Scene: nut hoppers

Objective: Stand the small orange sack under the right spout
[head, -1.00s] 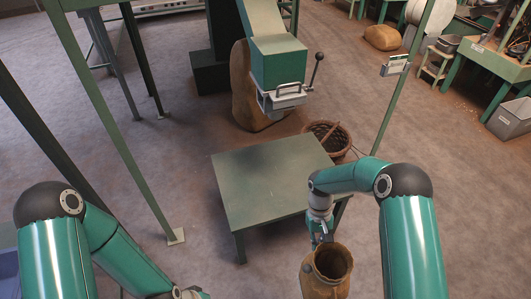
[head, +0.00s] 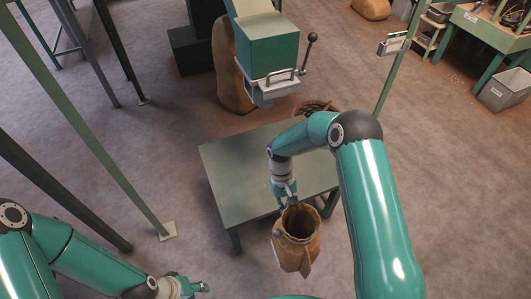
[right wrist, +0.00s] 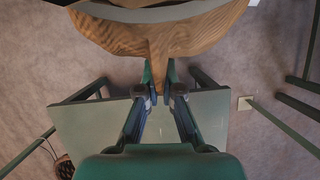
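The small orange sack (head: 297,247) is an open-mouthed brown-orange bag, upright and slightly tilted. It hangs in front of the low green table (head: 235,180), near its front edge. My right gripper (head: 286,201) is shut on a fold at the sack's rim; the right wrist view shows both fingers (right wrist: 161,92) pinching the cloth of the sack (right wrist: 160,32). One green spout (head: 264,88) with a grey clamp and a lever is above the table's back part. My left gripper (head: 198,287) is low at the bottom, empty; its finger opening is unclear.
A large brown sack (head: 231,75) stands behind the spout. A wicker basket (head: 318,107) is behind the table. Green posts stand at left, and one post (head: 398,75) with a small box stands at right. The table top looks clear.

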